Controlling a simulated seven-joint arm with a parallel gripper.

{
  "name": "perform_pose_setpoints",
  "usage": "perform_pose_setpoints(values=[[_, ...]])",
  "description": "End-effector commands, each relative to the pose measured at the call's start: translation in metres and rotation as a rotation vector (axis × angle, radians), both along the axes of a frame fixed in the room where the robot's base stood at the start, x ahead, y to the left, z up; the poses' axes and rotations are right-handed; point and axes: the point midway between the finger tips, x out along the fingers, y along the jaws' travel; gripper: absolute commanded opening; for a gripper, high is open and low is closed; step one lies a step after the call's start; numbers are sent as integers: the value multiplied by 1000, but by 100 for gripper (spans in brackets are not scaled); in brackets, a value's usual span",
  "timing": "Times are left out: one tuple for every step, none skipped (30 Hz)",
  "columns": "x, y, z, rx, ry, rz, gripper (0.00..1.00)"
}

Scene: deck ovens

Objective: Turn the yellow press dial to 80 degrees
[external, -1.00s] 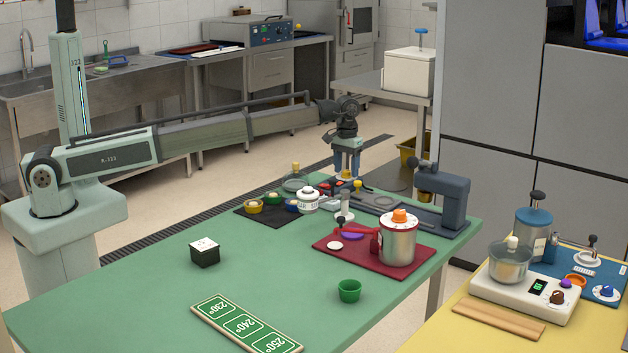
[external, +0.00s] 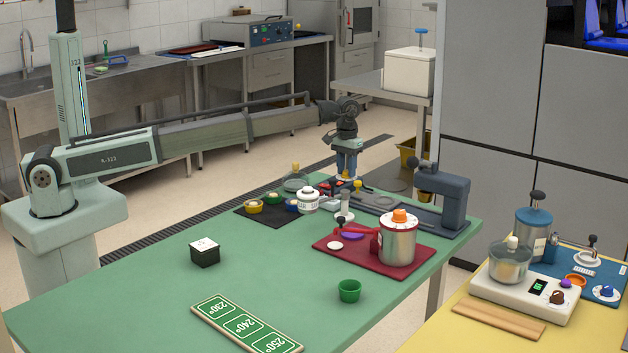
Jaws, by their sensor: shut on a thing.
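The yellow press dial (external: 346,177) is a small yellow knob at the far edge of the green table, by the base of the dark blue press (external: 452,197). My gripper (external: 346,173) points straight down over it, with its blue fingers closed on the dial. The fingers hide most of the dial, and its pointer and scale are too small to read. A second small yellow knob (external: 357,184) shows just right of and below the fingers.
A red tray (external: 325,236) with a steel pot (external: 398,242) stands in front of the press. A white jar (external: 308,200) and a black mat (external: 247,211) with small bowls lie to the left. A black box (external: 205,252) and green cup (external: 349,290) stand nearer; the table's left part is clear.

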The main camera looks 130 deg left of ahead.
Motion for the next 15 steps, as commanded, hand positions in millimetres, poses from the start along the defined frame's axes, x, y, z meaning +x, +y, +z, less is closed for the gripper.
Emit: perform_pose_setpoints(values=[[0, 0, 0, 0, 1, -2, 6], [0, 0, 0, 0, 1, -4, 6], [0, 0, 0, 0, 1, -9, 6], [0, 0, 0, 0, 1, -15, 6], [0, 0, 0, -1, 1, -22, 6], [0, 0, 0, -1, 1, -34, 6], [0, 0, 0, -1, 1, -44, 6], [0, 0, 0, -1, 2, -57, 6], [0, 0, 0, -1, 2, -76, 6], [0, 0, 0, -2, 2, -93, 6], [0, 0, 0, -2, 2, -111, 6], [0, 0, 0, -2, 3, -138, 6], [0, 0, 0, -2, 3, -161, 6], [0, 0, 0, -3, 3, -184, 6], [0, 0, 0, -3, 3, -218, 6]])
